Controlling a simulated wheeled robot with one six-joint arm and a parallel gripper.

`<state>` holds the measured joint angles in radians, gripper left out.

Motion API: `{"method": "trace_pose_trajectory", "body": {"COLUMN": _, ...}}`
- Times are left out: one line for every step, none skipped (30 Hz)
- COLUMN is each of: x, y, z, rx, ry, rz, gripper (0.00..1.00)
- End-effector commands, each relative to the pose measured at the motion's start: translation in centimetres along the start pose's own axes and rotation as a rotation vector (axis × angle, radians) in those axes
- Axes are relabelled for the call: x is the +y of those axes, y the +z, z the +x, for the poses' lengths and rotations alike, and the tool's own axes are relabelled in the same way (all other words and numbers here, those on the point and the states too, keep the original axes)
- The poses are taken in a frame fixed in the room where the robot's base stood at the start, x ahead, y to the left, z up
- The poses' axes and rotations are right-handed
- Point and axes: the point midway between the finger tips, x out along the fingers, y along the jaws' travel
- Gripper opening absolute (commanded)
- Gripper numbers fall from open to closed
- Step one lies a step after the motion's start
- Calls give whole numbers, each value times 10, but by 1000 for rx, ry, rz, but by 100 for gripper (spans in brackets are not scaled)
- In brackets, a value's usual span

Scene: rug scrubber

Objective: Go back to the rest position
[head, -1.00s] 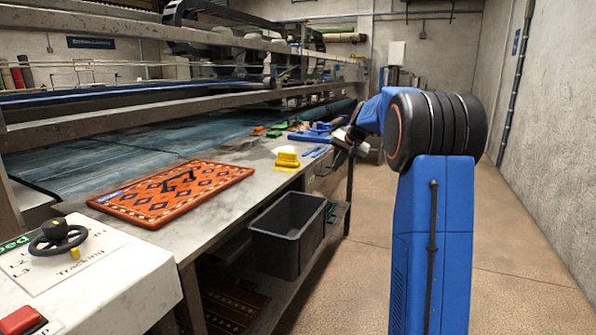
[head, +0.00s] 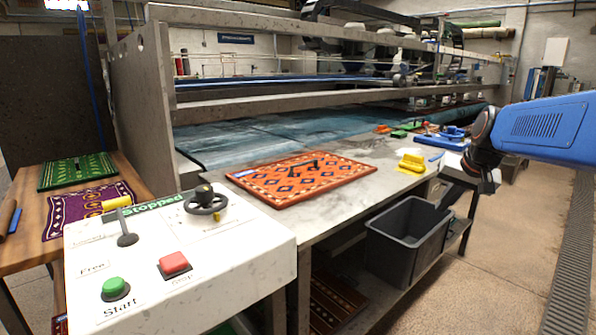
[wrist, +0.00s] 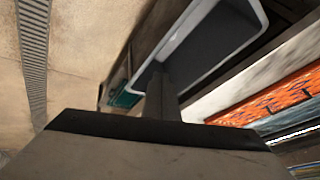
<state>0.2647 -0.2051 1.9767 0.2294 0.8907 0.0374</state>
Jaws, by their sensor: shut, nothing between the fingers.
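My gripper (head: 447,198) hangs at the end of my blue arm on the right side of the head view. In the wrist view the gripper (wrist: 162,95) is a single dark shape with no gap, shut and holding nothing. The grey bin (wrist: 215,45) lies beyond it there, with its rim showing.
The grey bin (head: 385,245) stands on the shelf below. A control panel (head: 215,250) reads "Stopped". Open floor (head: 510,260) lies to the right.

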Motion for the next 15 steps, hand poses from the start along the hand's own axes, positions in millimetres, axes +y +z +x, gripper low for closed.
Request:
{"method": "trace_pose_trajectory", "body": {"x": -4, "y": 21, "z": -7, "rx": -5, "ry": 2, "rz": -25, "gripper": 0}}
{"method": "trace_pose_trajectory", "body": {"x": -5, "y": 33, "z": -10, "rx": -8, "ry": 4, "rz": -39, "gripper": 0}}
{"method": "trace_pose_trajectory", "body": {"x": -7, "y": 49, "z": -14, "rx": -13, "ry": 6, "rz": -58, "gripper": 0}}
{"method": "trace_pose_trajectory", "body": {"x": -7, "y": 61, "z": -16, "rx": -17, "ry": 9, "rz": -72, "gripper": 0}}
{"method": "trace_pose_trajectory", "body": {"x": -8, "y": 73, "z": -19, "rx": -20, "ry": 12, "rz": -86, "gripper": 0}}
{"method": "trace_pose_trajectory", "body": {"x": -8, "y": 89, "z": -22, "rx": -25, "ry": 14, "rz": -105, "gripper": 0}}
{"method": "trace_pose_trajectory", "body": {"x": -8, "y": 101, "z": -24, "rx": -29, "ry": 16, "rz": -118, "gripper": 0}}
{"method": "trace_pose_trajectory", "body": {"x": -8, "y": 113, "z": -26, "rx": -33, "ry": 19, "rz": -133, "gripper": 0}}
{"method": "trace_pose_trajectory", "body": {"x": -7, "y": 129, "z": -29, "rx": -38, "ry": 22, "rz": -152, "gripper": 0}}
{"method": "trace_pose_trajectory", "body": {"x": -6, "y": 141, "z": -30, "rx": -42, "ry": 24, "rz": -165, "gripper": 0}}
{"method": "trace_pose_trajectory", "body": {"x": -5, "y": 152, "z": -32, "rx": -45, "ry": 26, "rz": -179, "gripper": 0}}
{"method": "trace_pose_trajectory", "body": {"x": -3, "y": 168, "z": -33, "rx": -49, "ry": 30, "rz": -199, "gripper": 0}}
{"method": "trace_pose_trajectory", "body": {"x": -2, "y": 180, "z": -34, "rx": -52, "ry": 32, "rz": -212, "gripper": 0}}
{"method": "trace_pose_trajectory", "body": {"x": 0, "y": 192, "z": -35, "rx": -55, "ry": 34, "rz": -226, "gripper": 0}}
{"method": "trace_pose_trajectory", "body": {"x": 3, "y": 207, "z": -36, "rx": -59, "ry": 37, "rz": -245, "gripper": 0}}
